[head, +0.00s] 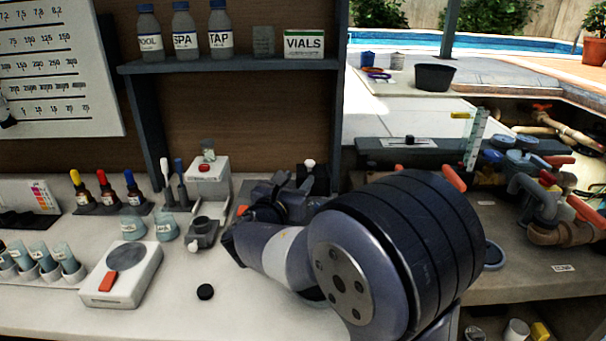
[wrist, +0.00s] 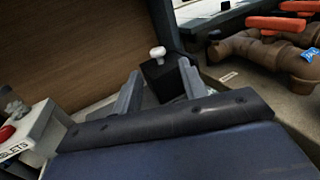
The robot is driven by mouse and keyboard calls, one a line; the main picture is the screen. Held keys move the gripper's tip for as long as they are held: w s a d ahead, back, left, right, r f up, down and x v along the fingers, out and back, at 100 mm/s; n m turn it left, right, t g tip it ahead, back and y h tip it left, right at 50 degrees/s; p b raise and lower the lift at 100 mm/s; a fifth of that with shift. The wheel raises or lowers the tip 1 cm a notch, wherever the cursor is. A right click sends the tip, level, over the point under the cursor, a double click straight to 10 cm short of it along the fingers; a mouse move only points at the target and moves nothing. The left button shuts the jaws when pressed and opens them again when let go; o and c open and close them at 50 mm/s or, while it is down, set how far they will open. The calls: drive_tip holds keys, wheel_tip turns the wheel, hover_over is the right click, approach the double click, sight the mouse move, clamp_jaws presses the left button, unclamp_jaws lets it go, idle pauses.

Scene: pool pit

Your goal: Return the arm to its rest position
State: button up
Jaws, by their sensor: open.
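In the wrist view my gripper (wrist: 160,88) is open, with its two dark fingers apart and nothing seen between them but a black box with a white knob (wrist: 158,66) beyond. In the head view my arm reaches over the right part of the white counter, and its big rounded joint hides much of the middle. The gripper end (head: 268,200) is partly hidden by my own arm there, close to the back of the counter. The black box's white knob (head: 309,163) shows just behind it.
A white tablets box with a red button (head: 205,172) stands left of my gripper. A small grey stand (head: 202,232), a black cap (head: 205,292) and a white device (head: 122,272) are on the counter. Pipes with red handles (head: 560,215) are at right. The front counter is fairly clear.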

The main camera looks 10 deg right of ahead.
sight(307, 161)
drive_tip(key=shift+s+a, duration=0.2)
drive_tip(key=shift+s, duration=0.15)
drive_tip(key=shift+w, duration=0.15)
drive_tip(key=p+x, duration=0.1)
drive_tip(key=x, duration=1)
drive_tip(key=shift+a+r+p, duration=0.1)
drive_tip(key=shift+a+p, duration=0.4)
drive_tip(key=shift+a, duration=0.45)
drive_tip(key=shift+s+a, duration=0.2)
drive_tip(key=shift+s, duration=0.25)
